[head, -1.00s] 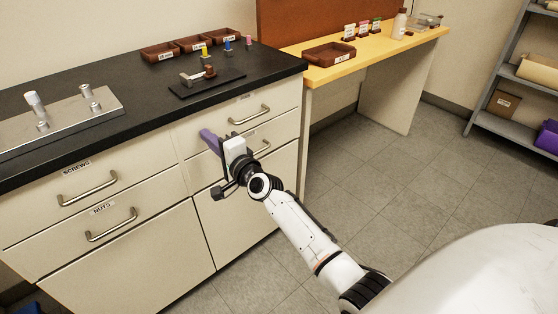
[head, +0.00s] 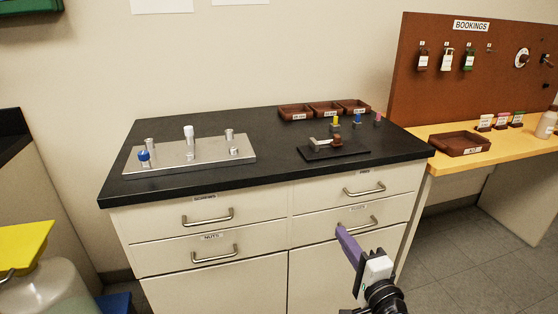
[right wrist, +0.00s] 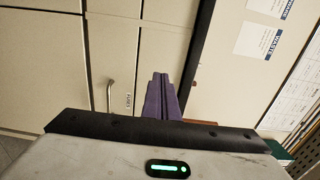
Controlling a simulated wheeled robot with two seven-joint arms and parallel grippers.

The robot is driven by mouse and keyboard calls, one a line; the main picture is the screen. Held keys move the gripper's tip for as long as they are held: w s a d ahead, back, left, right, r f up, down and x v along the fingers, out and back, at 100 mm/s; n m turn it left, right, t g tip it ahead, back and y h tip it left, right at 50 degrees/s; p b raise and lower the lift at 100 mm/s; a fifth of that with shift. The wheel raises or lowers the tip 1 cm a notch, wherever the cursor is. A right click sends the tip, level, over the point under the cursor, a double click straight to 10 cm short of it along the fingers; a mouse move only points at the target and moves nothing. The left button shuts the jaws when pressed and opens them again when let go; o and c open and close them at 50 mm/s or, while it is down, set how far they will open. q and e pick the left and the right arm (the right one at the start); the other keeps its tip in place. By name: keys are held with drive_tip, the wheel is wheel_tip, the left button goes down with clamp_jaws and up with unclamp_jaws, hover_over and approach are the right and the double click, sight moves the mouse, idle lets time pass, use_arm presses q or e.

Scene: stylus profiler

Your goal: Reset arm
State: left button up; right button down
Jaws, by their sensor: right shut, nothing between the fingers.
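My right gripper (head: 343,233) reaches in from the lower right of the head view, in front of the cabinet. Its purple fingers are together with nothing between them. In the head view the fingertips overlap the left end of the lower right drawer's handle (head: 362,223). In the right wrist view the closed fingers (right wrist: 161,92) point toward the cabinet front, and a handle (right wrist: 110,97) shows to their left, apart from them. My left gripper is not in view.
The black-topped cabinet (head: 240,195) carries a metal plate (head: 215,158) with posts, a small dark stand (head: 350,154) with an arm, and brown bins (head: 295,113). A yellow bench (head: 430,160) with a tray (head: 460,143) stands at right. Open floor (head: 450,255) lies below it.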

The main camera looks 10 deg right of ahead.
use_arm(q)
drive_tip(key=p, duration=0.1)
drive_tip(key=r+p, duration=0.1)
drive_tip(key=p, duration=0.1)
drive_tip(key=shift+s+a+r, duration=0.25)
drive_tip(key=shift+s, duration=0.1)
use_arm(e)
drive_tip(key=s+a+f+n+g, duration=0.3)
drive_tip(key=s+f+n, duration=0.3)
drive_tip(key=s, duration=0.3)
drive_tip(key=s+a+f+n+g, duration=0.3)
drive_tip(key=s+f+n, duration=0.3)
drive_tip(key=s, duration=0.4)
drive_tip(key=s+a+f+n+g+y, duration=0.1)
drive_tip(key=s+a+f+n+g, duration=0.2)
drive_tip(key=s+f+n, duration=0.4)
drive_tip(key=shift+s+a+f, duration=0.15)
drive_tip(key=shift+s+a, duration=0.25)
drive_tip(key=shift+s, duration=0.75)
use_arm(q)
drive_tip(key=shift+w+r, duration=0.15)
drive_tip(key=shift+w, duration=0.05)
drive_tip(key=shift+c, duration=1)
